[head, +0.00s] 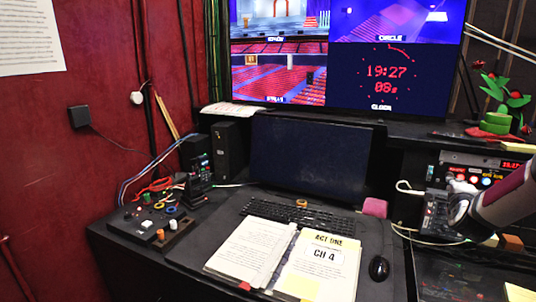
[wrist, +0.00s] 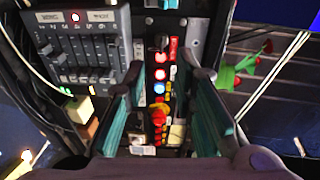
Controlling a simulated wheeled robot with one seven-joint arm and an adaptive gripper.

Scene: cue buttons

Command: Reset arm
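My arm (head: 506,201) reaches in from the right edge of the head view. My gripper (wrist: 166,78) shows in the wrist view with its two fingers wide apart and nothing held between them. Beyond the fingers is a black cue panel (wrist: 173,45) with a column of lit red, white and blue buttons and a red-orange knob (wrist: 158,115). I cannot tell whether the fingers touch the panel. In the head view the panel (head: 467,178) is partly hidden by my arm, and the fingers are hard to make out there.
A grey fader box (wrist: 83,45) stands left of the panel. A red-and-green plant (head: 503,103) sits on the shelf above. The desk holds a monitor (head: 310,155), a keyboard (head: 290,212), an open script binder (head: 252,248) and a mouse (head: 379,268). Cables run near my gripper.

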